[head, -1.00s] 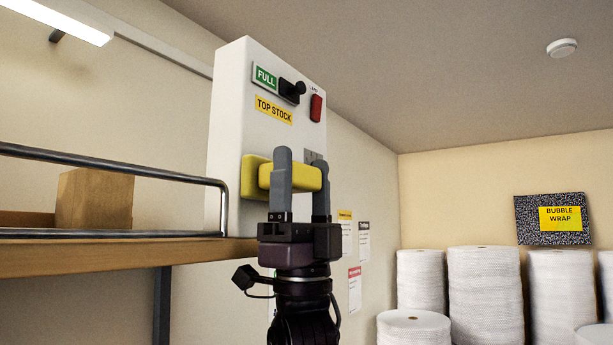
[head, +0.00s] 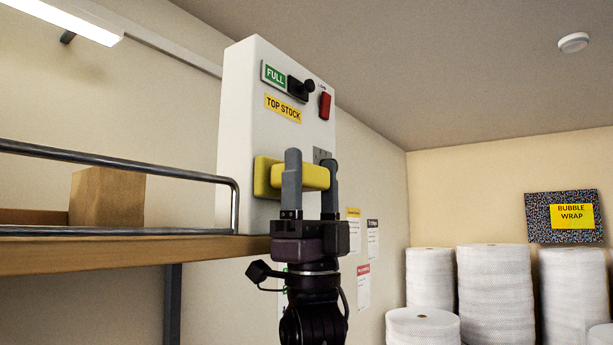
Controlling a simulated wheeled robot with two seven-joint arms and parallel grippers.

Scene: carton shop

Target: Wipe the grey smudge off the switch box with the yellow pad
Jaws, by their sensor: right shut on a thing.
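The switch box (head: 240,130) is a tall white box on the wall, with a green FULL label, a black knob, a red switch and a yellow TOP STOCK label on its front. My right gripper (head: 310,178) is upright in front of its lower part, shut on the yellow pad (head: 265,177). The pad's broad end is at the box's front face; I cannot tell if it touches. A small grey patch (head: 322,154) shows on the box just above the pad's right end, partly hidden by the gripper; it may be the smudge. My left gripper is not in view.
A wooden shelf (head: 120,257) with a metal rail (head: 110,160) and a cardboard box (head: 105,197) lies to the left, its end close to my gripper. Bubble wrap rolls (head: 495,290) stand at the right. Notices hang on the wall behind.

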